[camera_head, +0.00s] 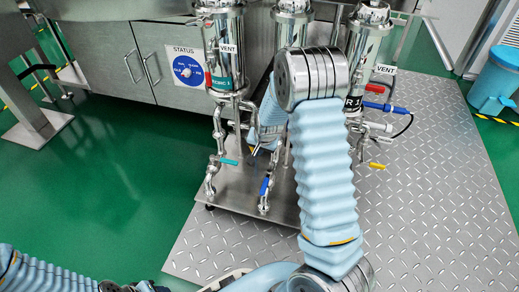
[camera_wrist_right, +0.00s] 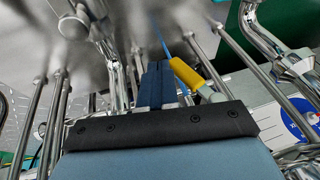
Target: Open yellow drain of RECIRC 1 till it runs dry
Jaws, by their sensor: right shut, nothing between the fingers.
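The RECIRC 1 housing (camera_head: 224,50) is the left polished cylinder, with a green label on its lower part. In the right wrist view a yellow lever (camera_wrist_right: 186,73) lies just right of the fingertips; I cannot tell whether they touch. My right gripper (camera_head: 254,151) is low among the pipes beside RECIRC 1, partly hidden by my arm. In the right wrist view the dark blue fingers of my right gripper (camera_wrist_right: 155,75) are together and empty. No yellow lever shows clearly at RECIRC 1 in the head view. Water flow cannot be told.
A teal lever (camera_head: 228,162) and a blue lever (camera_head: 265,186) sit on nearby pipes. Another yellow lever (camera_head: 377,166) is on the right housing. Behind stands a steel cabinet (camera_head: 150,60) with a round status dial (camera_head: 188,71). The tread plate (camera_head: 420,200) is clear at right.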

